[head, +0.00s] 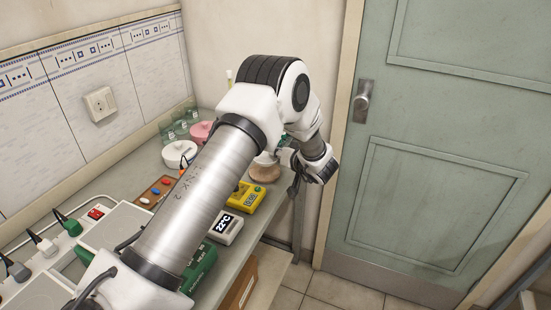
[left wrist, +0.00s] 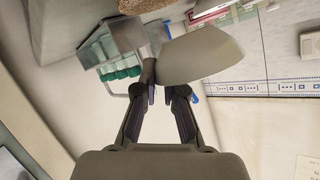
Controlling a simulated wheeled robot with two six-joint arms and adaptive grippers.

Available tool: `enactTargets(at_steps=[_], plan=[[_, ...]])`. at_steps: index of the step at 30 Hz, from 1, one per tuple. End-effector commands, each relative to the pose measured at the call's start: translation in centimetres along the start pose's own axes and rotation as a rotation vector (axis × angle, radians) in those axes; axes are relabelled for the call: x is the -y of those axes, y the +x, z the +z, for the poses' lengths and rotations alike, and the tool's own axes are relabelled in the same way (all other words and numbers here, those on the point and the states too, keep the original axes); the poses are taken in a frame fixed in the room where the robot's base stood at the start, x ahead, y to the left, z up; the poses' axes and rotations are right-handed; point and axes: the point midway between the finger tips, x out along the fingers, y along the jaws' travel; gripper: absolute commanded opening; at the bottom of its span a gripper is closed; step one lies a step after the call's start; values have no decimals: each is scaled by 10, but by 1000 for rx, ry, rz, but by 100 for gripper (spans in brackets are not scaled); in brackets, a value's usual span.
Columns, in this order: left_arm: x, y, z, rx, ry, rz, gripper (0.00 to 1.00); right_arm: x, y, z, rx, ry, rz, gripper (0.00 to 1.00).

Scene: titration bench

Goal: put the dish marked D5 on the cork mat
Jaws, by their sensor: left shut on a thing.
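My left gripper (head: 285,159) is at the far end of the bench, partly hidden by its wrist. In the left wrist view my left gripper (left wrist: 165,92) is shut on the brownish handle (left wrist: 149,70) of a pale, smooth dish (left wrist: 203,55). The dish also shows in the head view (head: 267,158), just above the round brown cork mat (head: 264,174). I cannot tell whether dish and mat touch. A speckled edge of the cork mat (left wrist: 140,4) shows at the top of the left wrist view. No D5 mark is readable. My right gripper is out of view.
A white lidded pot (head: 179,154), a pink pot (head: 200,131) and green-capped bottles (head: 181,128) stand along the wall. A yellow meter (head: 247,197) and a white 22°C display (head: 226,228) sit nearer. A wooden tray (head: 157,191) lies left. The bench ends near the door (head: 440,150).

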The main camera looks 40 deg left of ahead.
Motion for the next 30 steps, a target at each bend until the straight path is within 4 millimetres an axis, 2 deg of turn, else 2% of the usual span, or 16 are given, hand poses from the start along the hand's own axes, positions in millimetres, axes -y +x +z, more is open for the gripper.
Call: enactTargets(at_steps=[4, 9, 15, 16, 18, 26, 30], plan=[[1, 12, 0, 0, 2, 0, 0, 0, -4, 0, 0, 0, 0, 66], [-9, 22, 23, 0, 4, 1, 0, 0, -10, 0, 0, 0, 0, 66], [-12, 24, 28, -1, 0, 1, 0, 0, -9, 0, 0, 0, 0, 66], [-12, 24, 28, 0, 1, 1, 16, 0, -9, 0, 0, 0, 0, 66], [-12, 24, 28, 0, 1, 1, 34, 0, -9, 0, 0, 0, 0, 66], [-12, 23, 28, 0, 1, 1, 34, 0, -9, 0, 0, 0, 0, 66], [-13, 13, 28, -2, 2, 3, 34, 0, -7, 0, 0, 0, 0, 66]])
